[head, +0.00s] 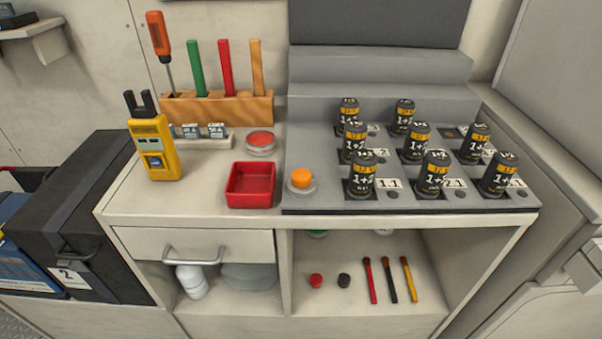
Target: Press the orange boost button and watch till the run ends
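The orange boost button (301,177) is a domed cap on a pale round base. One socket (451,133) at the back right holds no cylinder. No lit lamp can be made out on the panel. Neither of my grippers is in the head view, and nothing touches the button.
Left of the button are a red tray (251,203), a yellow tester (155,148), a round tin (261,143) and a wooden tool rack (221,107). An open shelf (345,285) below holds brushes and caps. A drawer handle (193,261) sticks out at front left.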

